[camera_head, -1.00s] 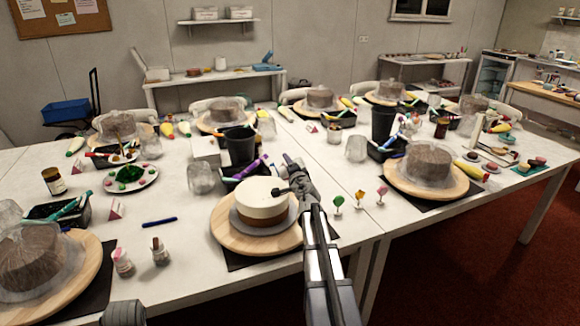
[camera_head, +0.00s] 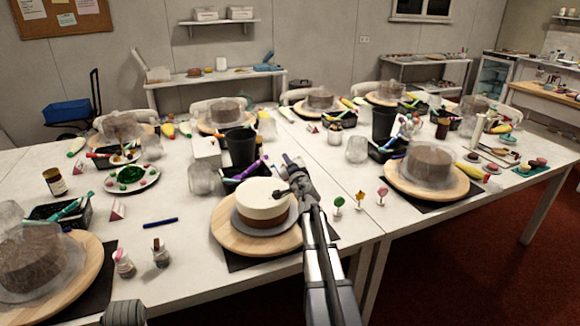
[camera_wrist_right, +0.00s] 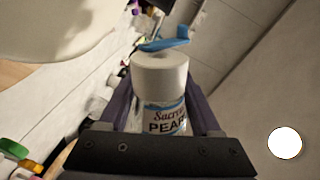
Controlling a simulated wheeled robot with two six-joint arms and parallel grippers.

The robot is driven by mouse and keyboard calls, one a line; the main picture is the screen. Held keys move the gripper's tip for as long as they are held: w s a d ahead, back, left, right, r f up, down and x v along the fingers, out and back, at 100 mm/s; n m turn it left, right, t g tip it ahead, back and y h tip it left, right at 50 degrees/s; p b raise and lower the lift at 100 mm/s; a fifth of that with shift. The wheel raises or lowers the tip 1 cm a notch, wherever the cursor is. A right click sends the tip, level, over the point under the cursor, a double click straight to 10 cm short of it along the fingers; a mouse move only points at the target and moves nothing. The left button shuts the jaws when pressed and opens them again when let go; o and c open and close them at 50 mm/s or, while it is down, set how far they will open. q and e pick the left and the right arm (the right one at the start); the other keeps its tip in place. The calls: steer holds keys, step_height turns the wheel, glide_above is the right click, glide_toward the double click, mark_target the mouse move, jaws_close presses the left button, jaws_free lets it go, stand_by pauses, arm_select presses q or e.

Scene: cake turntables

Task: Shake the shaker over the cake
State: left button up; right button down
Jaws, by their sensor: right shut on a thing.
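The cake (camera_head: 263,198), white on top with a brown lower side, sits on a grey board (camera_head: 241,226) on a round wooden turntable (camera_head: 225,238). My right gripper (camera_head: 284,193) is at the right edge of the cake top, seen from above. In the right wrist view it is shut on the shaker (camera_wrist_right: 160,92), a small jar with a white cap and a printed label. The cap points away from the gripper. The pale cake (camera_wrist_right: 55,22) fills the upper left there. The shaker is hardly discernible in the head view.
Three small topper sticks (camera_head: 360,198) stand right of the turntable. A black tray (camera_head: 240,178) with pens and a dark cup (camera_head: 241,148) are behind the cake. A blue pen (camera_head: 160,223) and two small jars (camera_head: 161,254) are left. Other covered cakes (camera_head: 428,165) stand around.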

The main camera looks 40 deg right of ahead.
steer(key=shift+r+n, duration=0.15)
steer(key=shift+n, duration=0.15)
steer(key=shift+a, duration=0.1)
stand_by(0.4)
steer(key=shift+w+d+f+m, duration=0.15)
steer(key=shift+w+d+m, duration=0.2)
steer(key=shift+w, duration=0.15)
steer(key=shift+w+d+f+m, duration=0.1)
steer(key=shift+w+d+m, duration=0.2)
steer(key=shift+w, duration=0.2)
